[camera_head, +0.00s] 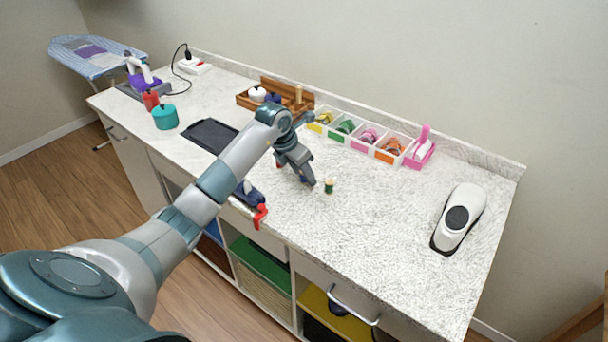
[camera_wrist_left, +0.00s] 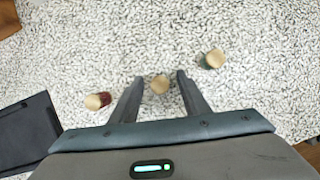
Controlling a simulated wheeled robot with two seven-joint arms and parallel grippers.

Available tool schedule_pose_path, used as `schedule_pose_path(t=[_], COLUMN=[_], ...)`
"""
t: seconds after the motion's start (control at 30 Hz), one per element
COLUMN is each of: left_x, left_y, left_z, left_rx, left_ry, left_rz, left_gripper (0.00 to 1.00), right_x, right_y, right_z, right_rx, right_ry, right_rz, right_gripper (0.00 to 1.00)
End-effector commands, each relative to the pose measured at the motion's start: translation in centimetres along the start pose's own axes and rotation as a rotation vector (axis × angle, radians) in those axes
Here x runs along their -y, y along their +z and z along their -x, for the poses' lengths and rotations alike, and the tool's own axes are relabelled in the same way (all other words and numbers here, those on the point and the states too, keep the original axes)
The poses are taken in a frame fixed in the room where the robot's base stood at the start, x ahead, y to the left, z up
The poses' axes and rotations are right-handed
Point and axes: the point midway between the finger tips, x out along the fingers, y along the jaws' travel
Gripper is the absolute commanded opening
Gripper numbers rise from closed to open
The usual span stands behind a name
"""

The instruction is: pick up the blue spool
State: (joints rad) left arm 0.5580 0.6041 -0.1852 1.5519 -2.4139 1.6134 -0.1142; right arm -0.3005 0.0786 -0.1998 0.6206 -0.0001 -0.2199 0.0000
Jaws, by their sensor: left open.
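My left gripper (camera_head: 306,181) is over the speckled counter, pointing down, with its jaws open. In the left wrist view, a spool with a tan top (camera_wrist_left: 160,84) stands between the two fingers (camera_wrist_left: 155,90), apart from both. Its side colour is mostly hidden from above, so I cannot confirm blue there. In the head view a small bit of blue (camera_head: 302,179) shows at the fingertips, mostly covered by the gripper. A green spool (camera_head: 328,186) stands just right of the gripper; it also shows in the wrist view (camera_wrist_left: 205,63). A dark red spool (camera_wrist_left: 104,99) is left of the fingers.
A black tray (camera_head: 208,136) lies left of the gripper. A blue and red item (camera_head: 259,216) sits at the front edge. A wooden rack (camera_head: 245,102) and white bins (camera_head: 372,151) line the back. A white device (camera_head: 462,215) stands right; counter between is clear.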

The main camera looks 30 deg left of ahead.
Motion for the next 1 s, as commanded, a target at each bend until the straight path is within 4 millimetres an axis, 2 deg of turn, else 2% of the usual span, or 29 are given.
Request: schedule_pose_path(t=[0.33, 0.37, 0.53, 1.0], left_x=[0.02, 0.02, 0.02, 0.0], left_y=[0.02, 0.02, 0.03, 0.34], left_z=[0.03, 0.03, 0.04, 0.56], left_rx=[0.001, 0.001, 0.001, 0.004], left_ry=[0.0, 0.0, 0.0, 0.0], left_rz=[-0.001, -0.001, -0.001, -0.002], left_gripper=[0.42, 0.4, 0.0, 0.0], right_x=[-0.01, -0.01, -0.06, -0.19], right_y=[-0.01, -0.01, 0.01, 0.08], right_z=[-0.04, -0.04, -0.04, -0.46], right_rx=[0.0, 0.0, 0.0, 0.001], right_ry=[0.0, 0.0, 0.001, 0.002], right_rz=[0.0, 0.0, 0.001, 0.001], right_gripper=[0.0, 0.0, 0.0, 0.0])
